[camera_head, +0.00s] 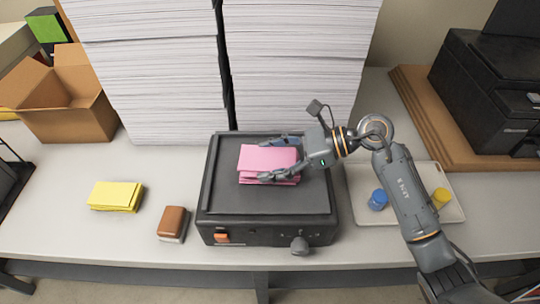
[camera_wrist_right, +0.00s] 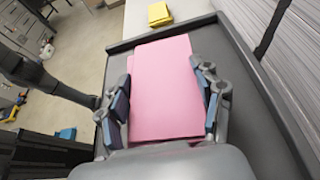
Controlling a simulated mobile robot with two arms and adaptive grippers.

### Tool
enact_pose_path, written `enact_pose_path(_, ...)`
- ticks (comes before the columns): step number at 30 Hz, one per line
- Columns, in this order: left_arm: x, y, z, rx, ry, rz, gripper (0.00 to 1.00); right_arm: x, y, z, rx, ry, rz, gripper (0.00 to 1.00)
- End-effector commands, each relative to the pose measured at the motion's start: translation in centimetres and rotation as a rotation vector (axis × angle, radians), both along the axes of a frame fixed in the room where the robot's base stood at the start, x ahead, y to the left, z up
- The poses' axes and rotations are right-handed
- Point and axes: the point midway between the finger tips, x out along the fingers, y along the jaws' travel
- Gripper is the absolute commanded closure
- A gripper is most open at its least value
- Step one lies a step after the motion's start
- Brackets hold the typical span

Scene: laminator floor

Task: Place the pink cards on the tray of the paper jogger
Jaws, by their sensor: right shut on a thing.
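The pink cards (camera_head: 268,158) are a small stack over the black tray of the paper jogger (camera_head: 225,200), near its middle. My right gripper (camera_head: 275,160) reaches in from the right with its fingers on two opposite sides of the stack, shut on it. In the right wrist view the pink cards (camera_wrist_right: 162,85) fill the space between the fingers of the right gripper (camera_wrist_right: 162,105). The tray's raised rim (camera_wrist_right: 180,30) shows around them. I cannot tell whether the stack touches the tray surface. My left gripper is not in view.
Yellow cards (camera_head: 115,196) and a brown-and-white block (camera_head: 173,223) lie left of the jogger. Tall paper stacks (camera_head: 150,70) stand close behind it. A light tray (camera_head: 357,200) with a blue (camera_head: 378,199) and a yellow item (camera_head: 440,197) is at right. An open cardboard box (camera_head: 65,105) stands at left.

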Motion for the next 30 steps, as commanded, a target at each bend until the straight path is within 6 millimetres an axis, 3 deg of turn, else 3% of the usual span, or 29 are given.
enact_pose_path(6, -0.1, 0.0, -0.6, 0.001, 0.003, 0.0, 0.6, 0.0, 0.0, -0.4, 0.001, -0.001, -0.001, 0.76)
enact_pose_path(7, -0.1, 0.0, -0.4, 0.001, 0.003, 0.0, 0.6, 0.0, 0.0, -0.2, 0.0, 0.0, 0.0, 0.28)
enact_pose_path(9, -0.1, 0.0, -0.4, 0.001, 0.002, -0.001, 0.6, 0.0, 0.0, -0.2, 0.0, 0.0, 0.0, 0.14)
enact_pose_path(10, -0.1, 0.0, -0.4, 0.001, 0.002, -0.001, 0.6, 0.0, 0.0, -0.2, 0.0, 0.0, 0.0, 0.12)
enact_pose_path(23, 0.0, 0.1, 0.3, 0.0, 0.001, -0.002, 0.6, 0.0, 0.0, 0.4, 0.001, 0.001, 0.0, 0.12)
enact_pose_path(30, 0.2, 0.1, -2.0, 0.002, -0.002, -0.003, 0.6, 0.1, -4.3, 1.3, -0.004, -0.005, -0.003, 0.12)
